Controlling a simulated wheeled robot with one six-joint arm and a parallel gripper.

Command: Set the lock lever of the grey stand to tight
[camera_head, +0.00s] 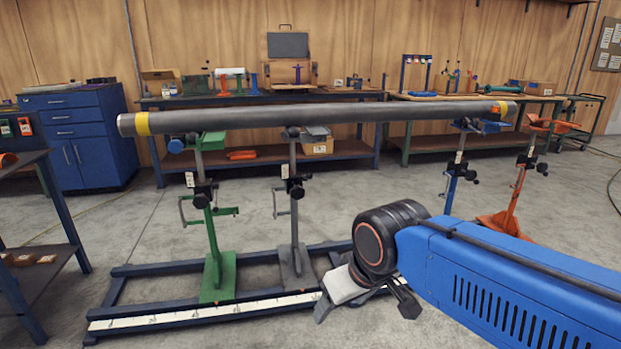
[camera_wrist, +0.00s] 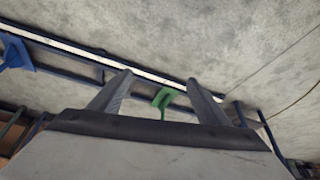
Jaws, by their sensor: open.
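The grey stand (camera_head: 296,215) stands upright on the dark floor frame, under the long grey pipe (camera_head: 330,114). At its mid-height is a black collar with a dark knob (camera_head: 297,191) and a thin grey handle to the left. I cannot tell which part is the lock lever, or its setting. My gripper (camera_head: 365,303) is low, in front and to the right of the grey stand's foot, and apart from it. In the wrist view my gripper (camera_wrist: 160,79) is open and empty, with a green part (camera_wrist: 165,98) showing between the fingers. The grey stand is not clear there.
A green stand (camera_head: 214,245) is just left of the grey one. The floor frame's white-marked rail (camera_head: 200,313) runs in front. Benches line the back wall.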

